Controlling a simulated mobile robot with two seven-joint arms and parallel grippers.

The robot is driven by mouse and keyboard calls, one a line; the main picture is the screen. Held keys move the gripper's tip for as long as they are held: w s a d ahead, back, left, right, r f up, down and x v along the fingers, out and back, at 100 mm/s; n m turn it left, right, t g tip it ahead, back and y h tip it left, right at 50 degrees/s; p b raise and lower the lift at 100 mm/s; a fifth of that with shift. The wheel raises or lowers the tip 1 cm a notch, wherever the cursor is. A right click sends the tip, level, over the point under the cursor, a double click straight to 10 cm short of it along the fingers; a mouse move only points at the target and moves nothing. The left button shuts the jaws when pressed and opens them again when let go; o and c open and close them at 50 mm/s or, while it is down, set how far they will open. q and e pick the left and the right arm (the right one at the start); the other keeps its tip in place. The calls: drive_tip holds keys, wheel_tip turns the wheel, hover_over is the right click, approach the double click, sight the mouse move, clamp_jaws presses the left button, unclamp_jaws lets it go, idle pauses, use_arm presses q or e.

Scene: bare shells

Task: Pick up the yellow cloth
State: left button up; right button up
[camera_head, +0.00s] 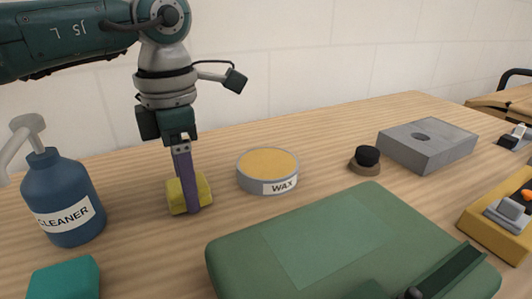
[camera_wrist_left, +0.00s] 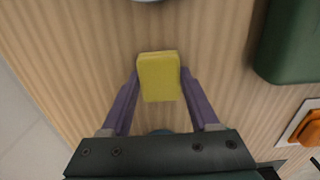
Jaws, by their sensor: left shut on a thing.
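The yellow cloth (camera_head: 204,190) is a small, thick, folded block at the left of the wooden bench in the head view. My left gripper (camera_head: 187,194) points down from above and is shut on it. One purple finger covers the middle of the cloth in that view. In the left wrist view the yellow cloth (camera_wrist_left: 159,77) sits between the tips of both purple fingers, which touch its sides. It appears at bench level; I cannot tell if there is a gap under it. My right gripper is in neither view.
A blue cleaner bottle (camera_head: 62,199) stands left of the cloth, a teal block (camera_head: 65,279) in front. A wax tin (camera_head: 268,169) is close on the right. A green case (camera_head: 350,245) fills the front. A black-knobbed item (camera_head: 366,159), grey block (camera_head: 428,146) and yellow tray (camera_head: 490,222) lie farther right.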

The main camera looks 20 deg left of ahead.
use_arm(q)
wheel_tip(320, 180, up, 20)
drive_tip(key=p, duration=0.2)
drive_tip(key=shift+p, duration=0.3)
drive_tip(key=o, duration=0.8)
drive_tip(key=c, duration=0.6)
